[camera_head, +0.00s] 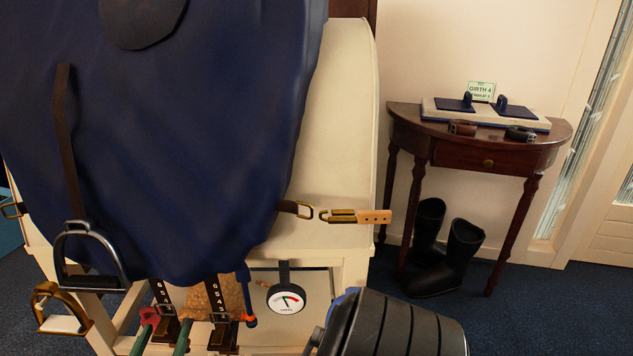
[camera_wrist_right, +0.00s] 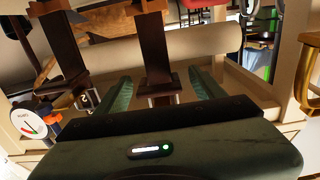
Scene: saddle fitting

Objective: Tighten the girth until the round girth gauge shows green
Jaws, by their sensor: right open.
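The round girth gauge (camera_head: 287,299) hangs on a dark strap below the navy saddle cloth (camera_head: 210,150). It also shows in the wrist view (camera_wrist_right: 28,128). Its face carries red and green marks, but the needle's exact reading is too small to tell. Two dark numbered girth straps (camera_head: 163,295) (camera_head: 217,295) hang left of the gauge, each with a metal buckle low down. My right gripper (camera_head: 161,338) is open, its green fingers on either side of the left strap. In the wrist view that strap (camera_wrist_right: 155,55) hangs between the fingers (camera_wrist_right: 160,80). My left gripper is not in view.
A half-round table (camera_head: 440,150) with black boots (camera_head: 450,262) beneath stands at the right.

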